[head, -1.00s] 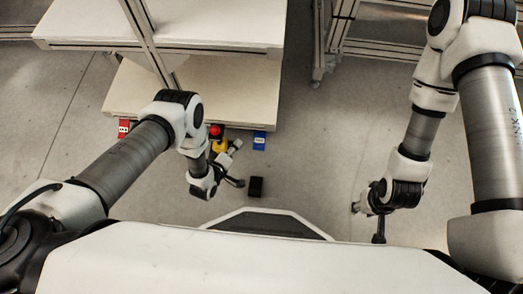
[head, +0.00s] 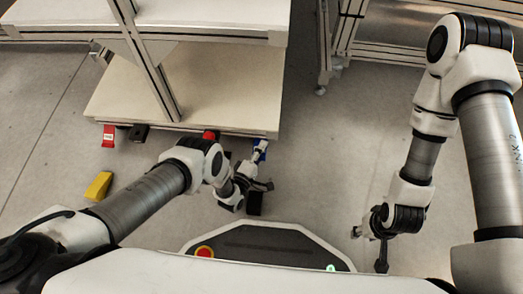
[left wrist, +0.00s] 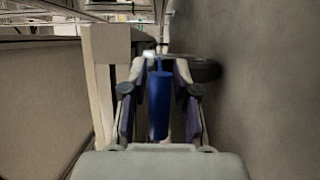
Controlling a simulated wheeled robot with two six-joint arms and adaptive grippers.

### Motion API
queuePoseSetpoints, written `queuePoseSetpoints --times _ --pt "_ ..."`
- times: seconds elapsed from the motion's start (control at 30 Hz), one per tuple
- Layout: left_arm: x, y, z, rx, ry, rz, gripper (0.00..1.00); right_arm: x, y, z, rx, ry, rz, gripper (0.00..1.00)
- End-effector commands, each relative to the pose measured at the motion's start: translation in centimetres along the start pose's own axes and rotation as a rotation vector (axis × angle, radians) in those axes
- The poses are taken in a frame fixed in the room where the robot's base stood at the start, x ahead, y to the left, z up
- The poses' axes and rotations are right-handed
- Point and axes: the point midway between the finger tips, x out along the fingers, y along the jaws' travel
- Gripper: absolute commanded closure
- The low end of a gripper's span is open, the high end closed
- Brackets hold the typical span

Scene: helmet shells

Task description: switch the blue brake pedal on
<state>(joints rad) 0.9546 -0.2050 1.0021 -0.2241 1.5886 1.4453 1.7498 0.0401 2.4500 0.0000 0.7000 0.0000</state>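The blue brake pedal (head: 262,147) is on the floor at the front right edge of the low shelf, partly hidden by my left gripper (head: 258,172). In the left wrist view the blue pedal (left wrist: 159,105) is long and upright in the picture, between the two fingers of my left gripper (left wrist: 160,100). Those fingers are spread, with gaps visible beside the blue part. I cannot tell whether either finger touches it. My right gripper (head: 372,240) hangs over bare floor at the right, far from the pedal; its fingers are unclear.
A red pedal (head: 108,135), a black one (head: 138,133) and a red-topped item (head: 210,135) line the shelf's front edge (head: 180,128). A yellow object (head: 98,186) lies at the left. A black block (head: 254,204) is below my left gripper. Floor at the right is clear.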

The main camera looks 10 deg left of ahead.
Motion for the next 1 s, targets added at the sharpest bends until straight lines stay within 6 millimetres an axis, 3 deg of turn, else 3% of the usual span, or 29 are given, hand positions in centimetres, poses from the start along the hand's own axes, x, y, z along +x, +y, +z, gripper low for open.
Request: queuePoseSetpoints --times 0.13,0.23,0.47,0.8,1.0 --pt "0.0 0.1 0.0 0.000 0.000 -0.001 0.71 -0.1 0.0 0.0 0.000 0.000 0.000 0.60" --pt "0.0 0.0 0.0 0.000 0.000 -0.001 1.00 -0.1 0.0 0.0 0.000 0.000 0.000 0.60" --pt "0.0 -0.1 0.0 0.002 0.000 0.002 1.00 0.1 0.0 0.0 0.000 0.000 0.000 0.60" --pt "0.1 -1.8 -0.1 0.084 0.000 0.199 1.00 5.2 0.1 -0.2 0.009 0.006 0.001 0.60" --pt "0.1 -1.2 -0.1 0.097 0.000 0.229 1.00 5.1 0.1 -0.3 0.011 0.008 0.001 0.60"
